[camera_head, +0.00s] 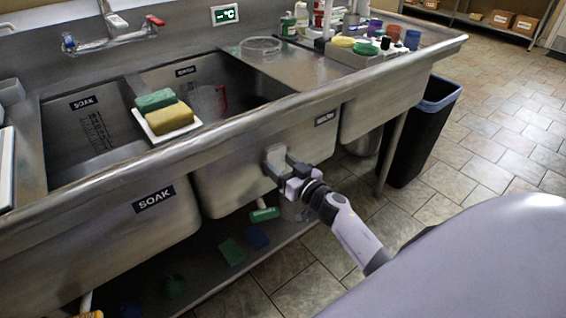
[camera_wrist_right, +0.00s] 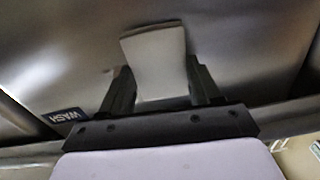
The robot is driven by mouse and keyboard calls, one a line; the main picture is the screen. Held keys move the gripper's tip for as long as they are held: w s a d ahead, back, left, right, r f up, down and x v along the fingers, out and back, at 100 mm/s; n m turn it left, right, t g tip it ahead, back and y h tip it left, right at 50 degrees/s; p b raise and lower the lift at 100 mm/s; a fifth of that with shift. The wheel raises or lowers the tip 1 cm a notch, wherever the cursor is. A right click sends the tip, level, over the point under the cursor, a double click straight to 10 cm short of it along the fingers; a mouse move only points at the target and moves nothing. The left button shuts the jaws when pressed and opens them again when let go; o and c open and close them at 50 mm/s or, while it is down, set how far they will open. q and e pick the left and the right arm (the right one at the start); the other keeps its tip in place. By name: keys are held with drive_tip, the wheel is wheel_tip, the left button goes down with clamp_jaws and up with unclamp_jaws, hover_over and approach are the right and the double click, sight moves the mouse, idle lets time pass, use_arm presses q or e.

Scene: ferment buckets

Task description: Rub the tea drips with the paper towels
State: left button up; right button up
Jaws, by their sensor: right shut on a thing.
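My right gripper (camera_head: 279,166) is shut on a pale folded pad that looks like the paper towels (camera_head: 275,154). It holds them at the front wall of the middle sink basin (camera_head: 235,172), below the rolled rim. In the right wrist view the towels (camera_wrist_right: 155,62) stand up between the two dark fingers (camera_wrist_right: 160,90), with the grey steel wall behind them. I cannot tell whether they touch the steel. No tea drips can be made out; the towels and gripper cover part of the wall. My left gripper is not in view.
A tray with green and yellow sponges (camera_head: 170,118) sits across the sink divider. Bottles and a caddy (camera_head: 352,57) stand on the right drainboard. A black bin (camera_head: 422,135) and a sink leg (camera_head: 393,150) are to the right. A low shelf (camera_head: 215,270) holds small items.

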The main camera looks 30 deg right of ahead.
drive_tip(key=shift+s+d+p, duration=0.2)
drive_tip(key=shift+s+p, duration=0.6)
drive_tip(key=shift+s, duration=1)
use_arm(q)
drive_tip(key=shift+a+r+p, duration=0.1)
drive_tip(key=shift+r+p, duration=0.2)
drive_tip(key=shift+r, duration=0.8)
use_arm(e)
drive_tip(key=shift+s+d, duration=0.1)
drive_tip(key=shift+s, duration=1.1)
use_arm(q)
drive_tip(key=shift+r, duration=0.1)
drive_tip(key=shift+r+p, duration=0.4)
drive_tip(key=shift+p, duration=0.05)
use_arm(e)
drive_tip(key=s, duration=0.3)
drive_tip(key=shift+d, duration=0.15)
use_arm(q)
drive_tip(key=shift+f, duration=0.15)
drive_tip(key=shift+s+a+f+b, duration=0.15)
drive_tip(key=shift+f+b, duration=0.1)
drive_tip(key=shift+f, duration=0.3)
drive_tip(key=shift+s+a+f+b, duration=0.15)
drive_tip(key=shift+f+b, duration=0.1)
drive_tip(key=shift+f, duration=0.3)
use_arm(e)
drive_tip(key=shift+w+a, duration=0.15)
drive_tip(key=shift+w, duration=1.65)
drive_tip(key=shift+w+a, duration=0.15)
drive_tip(key=shift+w, duration=1.6)
